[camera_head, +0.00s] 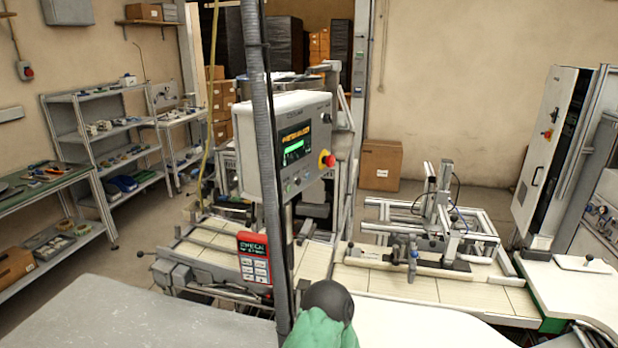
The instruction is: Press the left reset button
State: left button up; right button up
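A grey control box (247,150) stands in the middle, with a small lit screen (294,148) on its front. A red round knob on a yellow base (327,160) sits at the right side of that front. A few small buttons (297,181) lie below the screen, too small to read. A red handheld-size panel (254,258) with a display and several light keys is mounted lower, left of the pole. I cannot tell which control is the left reset button. Neither of my grippers shows clearly in this view.
A dark grey pole (262,150) crosses in front of the control box. A dark round object with green material (322,328) stands at the bottom middle. A metal frame fixture (440,225) is on the bench to the right. A grey tabletop (130,315) is bare at the lower left.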

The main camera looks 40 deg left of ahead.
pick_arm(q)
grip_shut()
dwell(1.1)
